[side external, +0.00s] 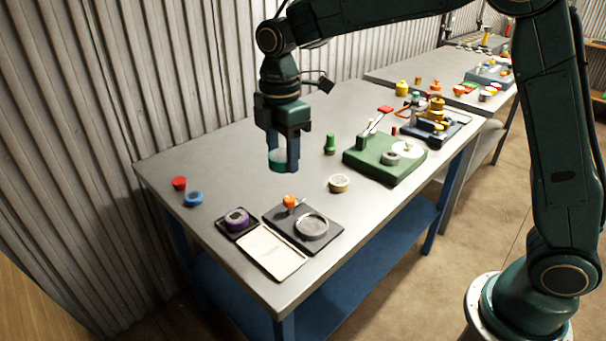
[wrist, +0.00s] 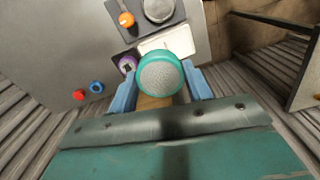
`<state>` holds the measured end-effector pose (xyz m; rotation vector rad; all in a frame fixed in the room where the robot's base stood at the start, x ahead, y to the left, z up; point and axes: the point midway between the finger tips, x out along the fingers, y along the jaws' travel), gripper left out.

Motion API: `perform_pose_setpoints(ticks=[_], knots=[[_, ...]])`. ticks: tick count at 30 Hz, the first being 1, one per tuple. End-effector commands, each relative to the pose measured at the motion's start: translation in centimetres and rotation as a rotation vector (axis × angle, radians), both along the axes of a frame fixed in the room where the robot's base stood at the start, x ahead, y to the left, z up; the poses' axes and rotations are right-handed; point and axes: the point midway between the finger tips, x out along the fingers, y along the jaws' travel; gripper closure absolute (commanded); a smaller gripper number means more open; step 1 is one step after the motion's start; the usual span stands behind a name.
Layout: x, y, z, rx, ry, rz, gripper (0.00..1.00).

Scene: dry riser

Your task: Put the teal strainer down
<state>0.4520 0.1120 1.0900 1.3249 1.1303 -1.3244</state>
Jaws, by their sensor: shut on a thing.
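The teal strainer (wrist: 160,77) is a round ring with a grey mesh disc, held between the blue fingers of my gripper (wrist: 160,88). In the side external view the strainer (side external: 277,160) shows as a teal band between the fingertips of my gripper (side external: 281,163). My gripper is shut on it and points down. It looks held above the grey table (side external: 240,150), with the exact height hard to tell. The inner finger contacts are partly hidden.
Near the front are a dark tray (side external: 275,213) with a round grey dish (side external: 312,226) and orange knob (side external: 289,201), a white tray (side external: 270,254) and a purple ring (side external: 237,219). Red (side external: 179,183) and blue (side external: 194,199) pieces lie left. A green device (side external: 384,160) stands right.

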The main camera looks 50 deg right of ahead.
Motion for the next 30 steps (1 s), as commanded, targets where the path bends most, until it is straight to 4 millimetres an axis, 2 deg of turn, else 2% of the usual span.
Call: perform_pose_setpoints(ticks=[1, 3, 7, 18, 23, 30], knots=[[0.0, 1.3, 0.0, 0.000, 0.000, 0.005, 0.74], [0.0, 2.6, 0.0, 0.000, 0.001, 0.004, 0.74], [-0.1, 4.2, 0.1, 0.000, 0.000, 0.003, 0.74], [-0.2, 4.8, -0.3, -0.001, 0.001, 0.001, 0.74], [-0.2, 4.8, -2.0, -0.001, 0.004, 0.001, 0.74], [-0.2, 4.8, -6.3, -0.001, 0.004, 0.002, 0.74]])
